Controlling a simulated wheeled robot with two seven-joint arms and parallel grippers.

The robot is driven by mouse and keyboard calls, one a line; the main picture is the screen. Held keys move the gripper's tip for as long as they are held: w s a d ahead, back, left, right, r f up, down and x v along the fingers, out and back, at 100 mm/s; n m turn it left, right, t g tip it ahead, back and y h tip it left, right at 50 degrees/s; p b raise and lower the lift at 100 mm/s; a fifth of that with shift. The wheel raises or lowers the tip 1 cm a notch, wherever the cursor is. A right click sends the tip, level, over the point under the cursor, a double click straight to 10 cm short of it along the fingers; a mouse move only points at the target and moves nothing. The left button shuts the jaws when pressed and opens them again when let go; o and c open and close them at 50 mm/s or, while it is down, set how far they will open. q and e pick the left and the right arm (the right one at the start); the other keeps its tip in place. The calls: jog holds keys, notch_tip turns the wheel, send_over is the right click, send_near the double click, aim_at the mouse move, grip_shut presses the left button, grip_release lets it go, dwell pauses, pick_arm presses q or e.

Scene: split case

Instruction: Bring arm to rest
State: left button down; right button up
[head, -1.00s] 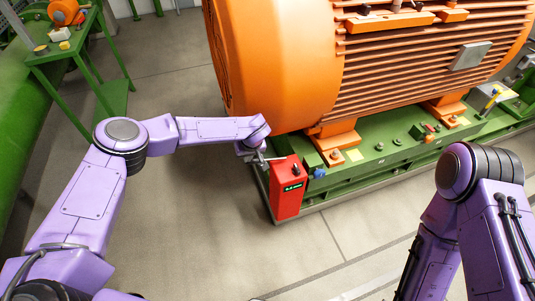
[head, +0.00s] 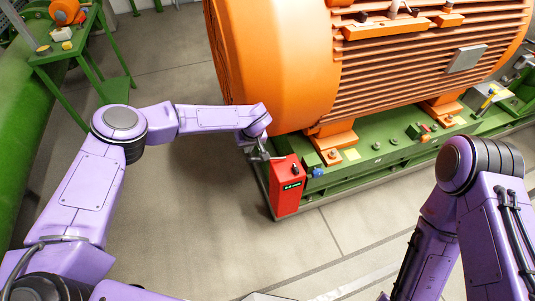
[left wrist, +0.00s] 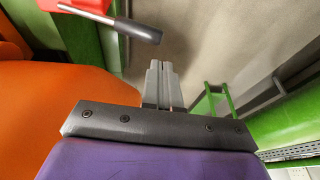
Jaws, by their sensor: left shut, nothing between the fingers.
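My left arm reaches in from the left in the head view, and its small grey gripper (head: 260,153) is beside the top of a red box (head: 287,188) with a dark display. In the left wrist view the two grey fingers (left wrist: 162,68) are together, with nothing between them. A red part of the box (left wrist: 75,4) and a dark grey lever (left wrist: 110,22) show at the top left there, apart from the fingertips. My right arm is at the right of the head view; its gripper is not seen.
A big orange motor (head: 275,60) on a green base (head: 375,150) stands just beyond my left gripper. A green table (head: 70,50) with small parts is at the back left. The grey floor (head: 190,210) between my arms is largely clear.

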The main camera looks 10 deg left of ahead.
pick_arm(q)
notch_tip(320, 180, up, 3)
jog(key=shift+d+p, duration=0.1)
jog(key=shift+p, duration=0.65)
jog(key=shift+w, duration=0.1)
